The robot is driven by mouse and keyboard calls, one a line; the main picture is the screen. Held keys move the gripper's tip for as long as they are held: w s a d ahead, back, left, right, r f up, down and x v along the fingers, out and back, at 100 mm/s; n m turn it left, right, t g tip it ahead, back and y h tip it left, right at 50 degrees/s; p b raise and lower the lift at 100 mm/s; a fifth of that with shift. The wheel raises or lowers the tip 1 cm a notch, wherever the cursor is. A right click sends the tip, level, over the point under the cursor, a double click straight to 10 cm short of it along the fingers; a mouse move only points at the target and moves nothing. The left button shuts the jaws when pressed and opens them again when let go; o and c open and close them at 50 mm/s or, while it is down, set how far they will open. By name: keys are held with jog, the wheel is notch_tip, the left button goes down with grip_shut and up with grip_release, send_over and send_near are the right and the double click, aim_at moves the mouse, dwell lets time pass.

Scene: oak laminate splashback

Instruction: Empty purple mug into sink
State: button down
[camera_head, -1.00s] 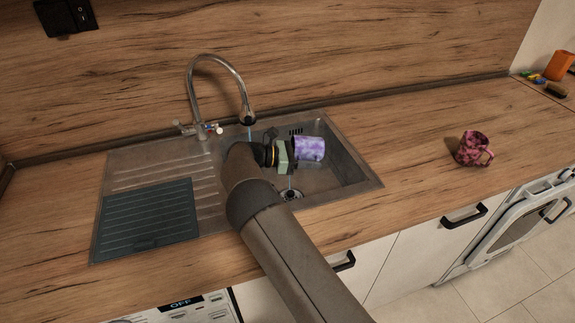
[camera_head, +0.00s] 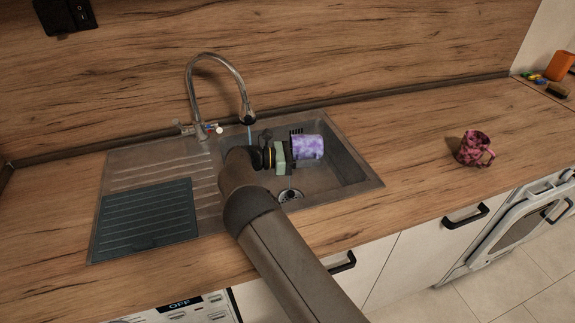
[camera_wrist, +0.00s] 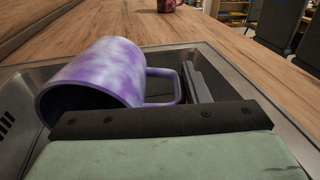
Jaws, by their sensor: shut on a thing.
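The purple mug (camera_head: 308,147) is over the sink basin (camera_head: 345,165), held by my gripper (camera_head: 291,152). In the wrist view the mug (camera_wrist: 105,75) lies tilted on its side, its dark opening facing lower left and its handle (camera_wrist: 163,88) to the right, by the finger (camera_wrist: 195,82). My gripper is shut on the mug at the handle side. The inside of the mug is dark, so I cannot tell if anything is in it.
A pink patterned mug (camera_head: 473,150) stands on the counter right of the sink. A dark ribbed mat (camera_head: 148,220) lies on the drainboard at left. The drain (camera_head: 290,196) is below my gripper. An orange object (camera_head: 560,66) and small coloured items sit at the far right.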

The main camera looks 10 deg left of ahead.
jog(key=shift+s+a+r+h, duration=0.1)
jog(key=shift+a+r+h, duration=0.1)
jog(key=shift+r+h, duration=0.3)
jog(key=shift+a+r+h, duration=0.2)
jog(key=shift+r+h, duration=0.1)
jog(key=shift+r, duration=0.35)
dwell(0.4)
dwell(0.7)
